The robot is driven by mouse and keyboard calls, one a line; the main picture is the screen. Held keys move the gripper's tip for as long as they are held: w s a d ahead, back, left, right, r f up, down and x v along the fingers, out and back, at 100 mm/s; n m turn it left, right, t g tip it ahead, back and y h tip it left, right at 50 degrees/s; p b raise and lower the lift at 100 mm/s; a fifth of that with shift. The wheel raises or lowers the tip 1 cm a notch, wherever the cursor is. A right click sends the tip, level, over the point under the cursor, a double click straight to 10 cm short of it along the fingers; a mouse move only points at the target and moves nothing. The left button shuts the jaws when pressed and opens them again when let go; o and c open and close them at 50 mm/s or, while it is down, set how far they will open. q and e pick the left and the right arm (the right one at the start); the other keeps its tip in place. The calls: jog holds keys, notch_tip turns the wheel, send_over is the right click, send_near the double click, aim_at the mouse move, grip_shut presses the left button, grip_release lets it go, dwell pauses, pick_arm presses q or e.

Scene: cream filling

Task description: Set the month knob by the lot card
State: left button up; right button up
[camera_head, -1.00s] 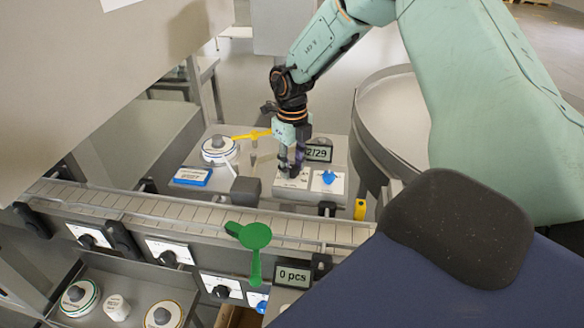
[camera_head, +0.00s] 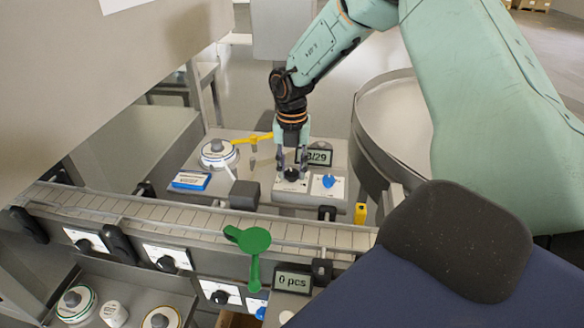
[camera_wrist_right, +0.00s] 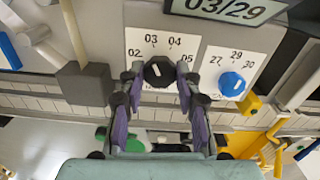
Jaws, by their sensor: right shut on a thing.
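The month knob (camera_wrist_right: 158,72) is black, with a white mark, on a white plate printed 02, 03, 04 and 05. My right gripper (camera_wrist_right: 159,84) has its fingers on either side of it and is shut on it; in the head view, the gripper (camera_head: 291,165) reaches down onto the same panel. The display (camera_wrist_right: 226,8) reads 03/29 in the wrist view and is partly covered by the gripper in the head view (camera_head: 318,158). A blue-edged white card (camera_head: 191,180), possibly the lot card, has print too small to read. My left gripper is not in view.
A blue day knob (camera_wrist_right: 232,84) sits close right of the month knob. A dark grey block (camera_head: 244,195) stands to the left, with a yellow lever (camera_head: 252,138) behind. A conveyor (camera_head: 180,216) and a green lever (camera_head: 252,242) lie in front. A round metal vessel (camera_head: 395,120) stands right.

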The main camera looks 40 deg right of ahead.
aim_at(292, 172)
jog(key=shift+m, duration=0.5)
jog(key=o, duration=1.1)
jog(key=shift+o, duration=0.2)
notch_tip(292, 172, up, 12)
dwell(0.4)
